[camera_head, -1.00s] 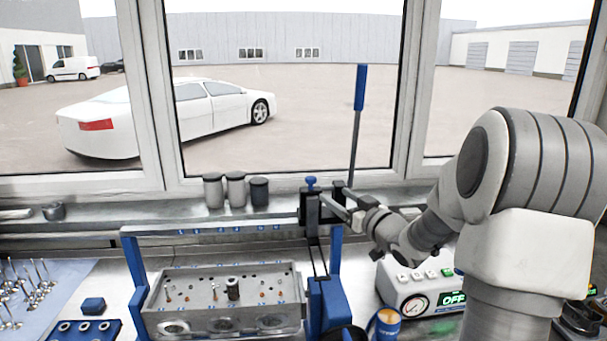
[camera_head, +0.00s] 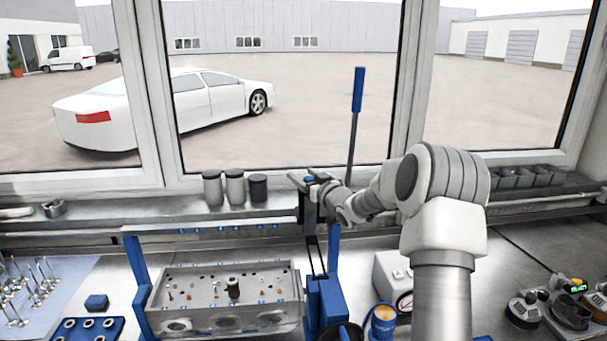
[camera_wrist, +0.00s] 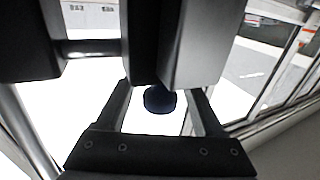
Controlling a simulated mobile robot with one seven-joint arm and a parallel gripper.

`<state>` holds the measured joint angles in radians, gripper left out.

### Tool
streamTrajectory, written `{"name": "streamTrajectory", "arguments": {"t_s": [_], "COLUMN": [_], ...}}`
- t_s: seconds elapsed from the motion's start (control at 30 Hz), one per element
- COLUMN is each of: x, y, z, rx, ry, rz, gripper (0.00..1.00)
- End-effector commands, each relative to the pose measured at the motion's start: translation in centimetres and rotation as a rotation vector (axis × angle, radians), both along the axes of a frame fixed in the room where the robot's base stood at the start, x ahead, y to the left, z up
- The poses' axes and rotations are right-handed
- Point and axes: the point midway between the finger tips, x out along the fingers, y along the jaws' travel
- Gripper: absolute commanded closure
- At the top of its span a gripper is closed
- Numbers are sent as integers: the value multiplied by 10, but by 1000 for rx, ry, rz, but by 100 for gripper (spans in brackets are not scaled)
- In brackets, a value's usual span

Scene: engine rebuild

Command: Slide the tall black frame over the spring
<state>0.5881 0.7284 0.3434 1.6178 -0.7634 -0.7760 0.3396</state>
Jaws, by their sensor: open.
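The tall black frame (camera_head: 311,212) stands at the right end of the blue gantry, right of the spring, with a blue knob (camera_head: 309,180) on top. My gripper (camera_head: 308,183) is open at the top of this frame, its fingers close around the knob. Contact cannot be told. In the wrist view the dark round knob (camera_wrist: 159,99) shows between two dark prongs, with large dark blocks close above. The dark spring (camera_head: 233,288) stands upright on the cylinder head (camera_head: 220,312), apart from the frame. My gripper and arm hide part of the frame.
The blue gantry (camera_head: 140,275) spans the cylinder head. A tall blue-handled lever (camera_head: 357,90) rises behind the frame. A blue can (camera_head: 383,320) and a gauge box (camera_head: 392,278) are at right.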

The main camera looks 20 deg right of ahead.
Motion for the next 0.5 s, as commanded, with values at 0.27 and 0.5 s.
{"name": "streamTrajectory", "arguments": {"t_s": [0.27,0.5], "x": [2,2], "y": [0,0], "z": [0,0], "rx": [0,0], "ry": [-1,-1], "rz": [0,0], "gripper": [31,68]}}
